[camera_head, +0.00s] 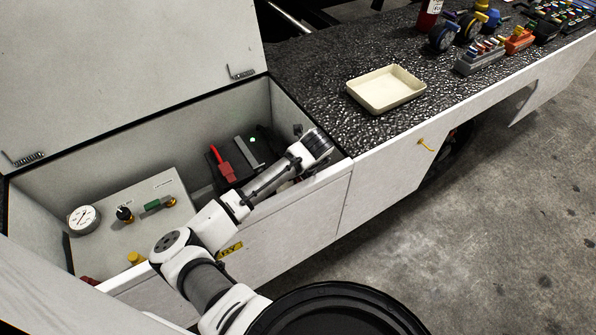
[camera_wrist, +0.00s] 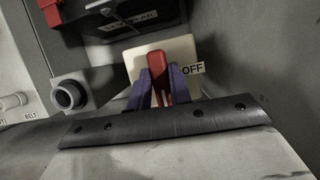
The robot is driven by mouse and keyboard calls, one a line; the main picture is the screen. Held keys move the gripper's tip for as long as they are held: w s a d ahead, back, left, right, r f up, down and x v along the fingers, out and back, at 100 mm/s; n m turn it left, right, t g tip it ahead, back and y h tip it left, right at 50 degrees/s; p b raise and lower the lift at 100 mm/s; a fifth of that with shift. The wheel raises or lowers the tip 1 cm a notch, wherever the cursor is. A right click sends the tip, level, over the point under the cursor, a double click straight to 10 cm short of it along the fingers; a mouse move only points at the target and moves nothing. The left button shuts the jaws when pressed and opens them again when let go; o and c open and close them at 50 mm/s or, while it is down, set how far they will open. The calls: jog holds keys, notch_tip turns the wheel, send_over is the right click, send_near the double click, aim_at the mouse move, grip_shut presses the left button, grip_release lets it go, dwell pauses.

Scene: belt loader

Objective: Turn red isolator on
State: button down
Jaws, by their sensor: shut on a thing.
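The red isolator (camera_wrist: 157,64) shows in the wrist view as a red handle on a cream plate (camera_wrist: 185,50). An OFF label (camera_wrist: 192,69) is at the plate's right side. My gripper (camera_wrist: 158,88) has its two purple fingers on either side of the red handle and is shut on it. The handle stands roughly upright in the picture. A dark bar across the lower part of the wrist view covers the lower part of the fingers. In the head view my arm reaches over the open compartment's front wall, and the isolator and fingertips are hidden.
The compartment's front wall (camera_head: 300,210) is close to my arm. Inside are a red connector (camera_head: 223,165), a gauge (camera_head: 83,219) and a knob panel (camera_head: 135,222). The raised lid (camera_head: 130,60) stands behind. A cream tray (camera_head: 386,90) lies on the dark top; the floor at right is clear.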

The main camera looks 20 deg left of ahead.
jog(key=shift+d, duration=0.1)
jog(key=c, duration=1.3)
grip_release()
notch_tip(320, 180, up, 20)
jog(key=b, duration=0.2)
jog(key=shift+b, duration=0.35)
